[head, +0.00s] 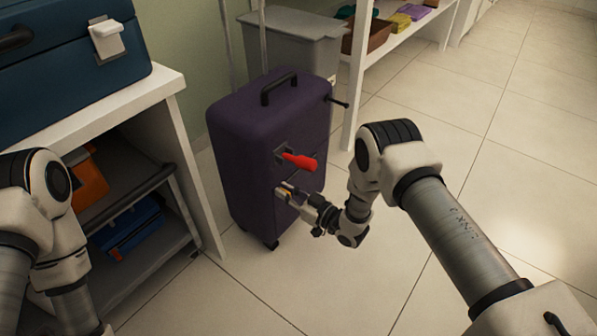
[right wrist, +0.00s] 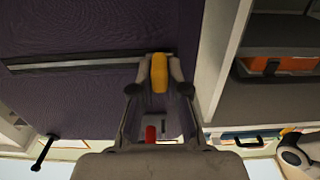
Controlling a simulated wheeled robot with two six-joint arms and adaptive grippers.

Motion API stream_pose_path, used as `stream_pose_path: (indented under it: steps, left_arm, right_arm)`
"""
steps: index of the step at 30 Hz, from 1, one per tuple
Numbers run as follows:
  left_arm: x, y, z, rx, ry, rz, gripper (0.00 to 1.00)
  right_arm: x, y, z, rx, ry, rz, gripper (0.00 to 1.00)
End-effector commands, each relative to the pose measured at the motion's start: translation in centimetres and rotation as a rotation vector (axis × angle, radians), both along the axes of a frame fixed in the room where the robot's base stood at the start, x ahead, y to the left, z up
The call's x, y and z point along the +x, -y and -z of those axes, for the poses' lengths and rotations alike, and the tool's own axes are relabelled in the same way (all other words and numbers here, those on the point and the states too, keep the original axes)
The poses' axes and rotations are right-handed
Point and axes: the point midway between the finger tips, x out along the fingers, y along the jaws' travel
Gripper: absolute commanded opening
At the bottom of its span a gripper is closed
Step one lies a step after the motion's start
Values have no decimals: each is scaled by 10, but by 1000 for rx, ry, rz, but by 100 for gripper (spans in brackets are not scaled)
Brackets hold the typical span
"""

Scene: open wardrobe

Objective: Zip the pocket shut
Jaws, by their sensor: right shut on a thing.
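A dark purple suitcase (head: 240,140) stands upright on the floor in the middle of the head view. A narrow dark zip track (right wrist: 80,62) runs across its face in the right wrist view. A yellow zip pull (right wrist: 159,73) sits near the right end of that track. My right gripper (head: 285,191) is at the suitcase's front face, its fingers shut on the yellow pull. The fingers partly hide the pull and track in the head view. My left gripper is out of view; only left arm links show.
A red handle (head: 299,161) sticks out of the suitcase face just above my right gripper. A dark peg (head: 340,102) juts out near the top. A white shelf unit (head: 185,150) stands left, a grey bin (head: 290,45) behind. The floor at right is clear.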

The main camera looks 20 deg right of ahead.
Motion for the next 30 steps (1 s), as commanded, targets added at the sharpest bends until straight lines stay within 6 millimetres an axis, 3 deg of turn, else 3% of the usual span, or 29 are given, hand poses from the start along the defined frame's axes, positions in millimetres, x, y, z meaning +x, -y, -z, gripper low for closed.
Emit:
stream_pose_path:
  steps: [10, 11, 12, 13, 23, 30]
  left_arm:
    - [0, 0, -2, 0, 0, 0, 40]
    - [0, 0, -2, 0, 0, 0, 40]
    - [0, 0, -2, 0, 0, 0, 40]
    - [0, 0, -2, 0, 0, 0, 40]
    - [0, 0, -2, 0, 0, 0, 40]
    - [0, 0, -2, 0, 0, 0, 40]
  right_arm:
    - [-5, -6, 1, 1, -1, -5, 0]
    - [-5, -6, 1, 1, -1, -5, 21]
    - [-5, -6, 1, 1, -1, -5, 35]
    - [-5, -6, 1, 1, -1, -5, 40]
    - [-6, -2, 1, 1, 1, 0, 40]
    - [-40, 26, 2, 1, -4, 4, 40]
